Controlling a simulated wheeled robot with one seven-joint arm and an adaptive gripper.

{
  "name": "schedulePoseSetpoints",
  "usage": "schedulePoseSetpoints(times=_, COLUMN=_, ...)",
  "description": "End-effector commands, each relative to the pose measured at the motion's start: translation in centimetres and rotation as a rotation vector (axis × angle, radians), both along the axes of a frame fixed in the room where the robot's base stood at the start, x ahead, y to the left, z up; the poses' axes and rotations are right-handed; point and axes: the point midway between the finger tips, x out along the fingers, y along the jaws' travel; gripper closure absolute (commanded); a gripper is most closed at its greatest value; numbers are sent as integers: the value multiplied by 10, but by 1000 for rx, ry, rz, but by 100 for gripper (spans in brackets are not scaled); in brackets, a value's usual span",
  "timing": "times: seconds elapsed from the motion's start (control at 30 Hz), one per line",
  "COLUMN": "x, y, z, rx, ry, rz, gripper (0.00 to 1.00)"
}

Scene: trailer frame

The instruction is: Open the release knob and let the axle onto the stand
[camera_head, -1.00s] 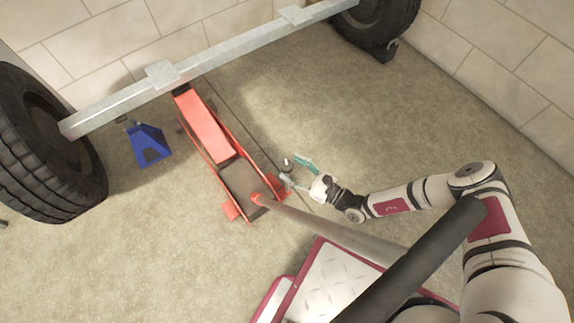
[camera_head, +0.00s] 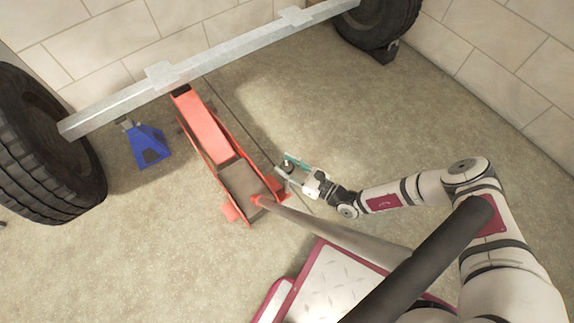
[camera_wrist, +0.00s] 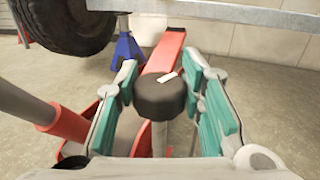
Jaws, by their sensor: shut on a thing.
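The black release knob (camera_wrist: 160,98), with a white mark on top, sits on a post between the teal finger pads in the wrist view. My gripper (camera_wrist: 162,82) is shut on it; in the head view, my gripper (camera_head: 290,168) is beside the jack's rear end. The red floor jack (camera_head: 207,125) reaches under the grey axle (camera_head: 225,53), its front end at the beam. The blue stand (camera_head: 149,147) is upright below the axle, left of the jack; it also shows in the wrist view (camera_wrist: 127,47). Whether axle and stand touch is unclear.
The long jack handle (camera_head: 340,232) slants from the jack's rear toward the lower right. A tyre (camera_head: 45,150) stands at each axle end, the other at upper right (camera_head: 378,20). Block walls close the back and right.

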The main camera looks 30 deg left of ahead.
Motion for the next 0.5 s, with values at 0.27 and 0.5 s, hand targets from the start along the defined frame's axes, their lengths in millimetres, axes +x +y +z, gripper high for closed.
schedulePoseSetpoints(times=0.27, x=0, y=0, z=-4, rx=1, ry=-2, rz=141, gripper=92)
schedulePoseSetpoints(times=0.5, x=0, y=0, z=-4, rx=-1, ry=0, rz=250, gripper=92)
